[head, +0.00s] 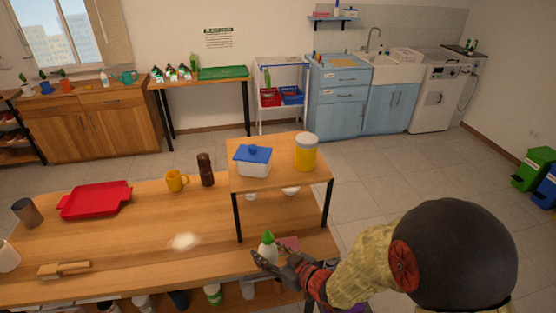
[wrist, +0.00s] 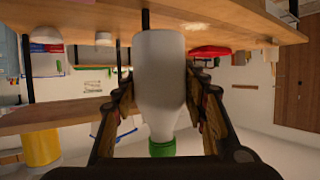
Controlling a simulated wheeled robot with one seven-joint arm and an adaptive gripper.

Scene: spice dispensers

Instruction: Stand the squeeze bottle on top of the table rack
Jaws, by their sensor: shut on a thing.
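The squeeze bottle (head: 267,247) is white with a green pointed cap. It is upright at the front edge of the table, in front of the table rack. My gripper (head: 271,261) is shut around its body. The wrist view is upside down and shows the bottle (wrist: 158,85) between both fingers, cap at the bottom of the picture. I cannot tell whether its base touches the table. The table rack (head: 283,162) is a raised wooden board on black legs; its board also shows in the wrist view (wrist: 50,118).
On the rack stand a white box with a blue lid (head: 253,160) and a yellow jar (head: 306,153). The rack's front and middle are bare. A brown grinder (head: 206,170), yellow mug (head: 176,181) and red tray (head: 95,199) are left on the table (head: 130,240). A pink item (head: 289,243) lies beside the bottle.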

